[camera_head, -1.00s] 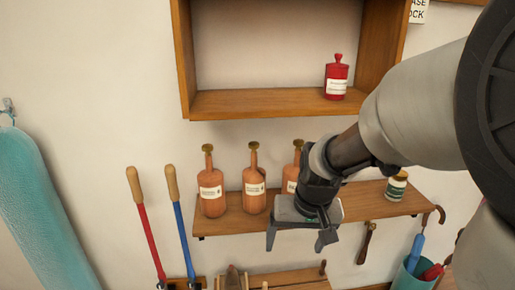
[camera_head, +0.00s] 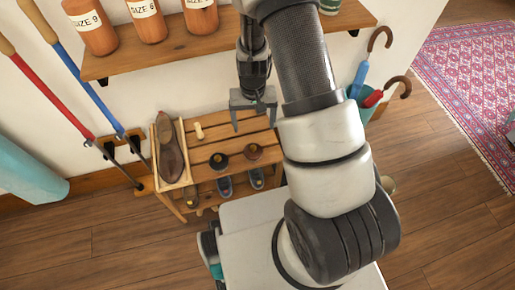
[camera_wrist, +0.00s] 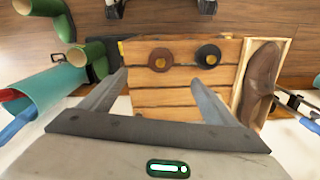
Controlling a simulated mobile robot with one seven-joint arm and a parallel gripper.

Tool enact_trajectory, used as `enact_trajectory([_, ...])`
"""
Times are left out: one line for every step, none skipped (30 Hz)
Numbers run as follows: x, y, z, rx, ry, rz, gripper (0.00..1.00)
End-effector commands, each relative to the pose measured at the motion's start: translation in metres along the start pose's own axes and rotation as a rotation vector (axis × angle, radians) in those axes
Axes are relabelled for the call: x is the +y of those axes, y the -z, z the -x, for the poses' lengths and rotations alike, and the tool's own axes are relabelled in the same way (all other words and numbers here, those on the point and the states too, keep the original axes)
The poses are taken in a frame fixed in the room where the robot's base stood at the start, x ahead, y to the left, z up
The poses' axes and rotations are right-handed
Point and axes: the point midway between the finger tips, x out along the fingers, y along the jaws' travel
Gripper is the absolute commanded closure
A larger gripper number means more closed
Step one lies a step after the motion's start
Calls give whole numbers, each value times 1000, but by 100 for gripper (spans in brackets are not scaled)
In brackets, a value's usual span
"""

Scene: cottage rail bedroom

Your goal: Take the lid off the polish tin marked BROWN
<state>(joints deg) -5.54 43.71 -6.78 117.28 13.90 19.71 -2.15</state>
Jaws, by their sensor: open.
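Two small round tins sit side by side on a slatted wooden rack. One has a reddish-brown top (camera_head: 253,152) and the other a black top (camera_head: 218,161). In the wrist view the reddish-brown tin (camera_wrist: 160,59) is left of the black tin (camera_wrist: 208,55). No marking on either is readable, so I cannot confirm which says BROWN. My gripper (camera_head: 254,118) is open and empty, pointing down above the back of the rack. In the wrist view its fingers (camera_wrist: 158,82) are spread, with the reddish-brown tin beyond the gap between them.
A tray with a brown shoe (camera_head: 171,147) and a small wooden peg (camera_head: 199,131) are on the rack (camera_head: 230,185). More shoes sit below. A wall shelf (camera_head: 165,50) with bottles overhangs behind. An umbrella stand (camera_head: 362,108) is to the right.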

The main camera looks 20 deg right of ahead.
Motion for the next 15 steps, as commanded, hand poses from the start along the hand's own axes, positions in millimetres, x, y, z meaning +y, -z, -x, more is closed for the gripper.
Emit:
enact_trajectory([0, 0, -9, -2, 0, 0, 18])
enact_trajectory([0, -1, -14, -3, -1, 0, 18])
enact_trajectory([0, -1, -22, -5, -1, 0, 18])
enact_trajectory([0, -1, -29, -5, -1, -1, 18])
enact_trajectory([0, -1, -36, -5, -1, -1, 18])
enact_trajectory([0, -1, -45, -5, 0, -1, 18])
enact_trajectory([0, -1, -52, -5, 0, -2, 18])
enact_trajectory([0, -1, -58, -4, 0, -1, 18])
enact_trajectory([0, -1, -67, -4, 0, -1, 18])
enact_trajectory([0, -1, -74, -5, 0, 0, 18])
enact_trajectory([0, -1, -80, -4, 0, 0, 18])
enact_trajectory([0, 0, -88, -4, -1, 0, 18])
enact_trajectory([0, 0, -93, -3, 0, 0, 18])
enact_trajectory([0, 0, -98, -4, 0, -1, 18])
enact_trajectory([0, 0, -104, -3, 0, -1, 18])
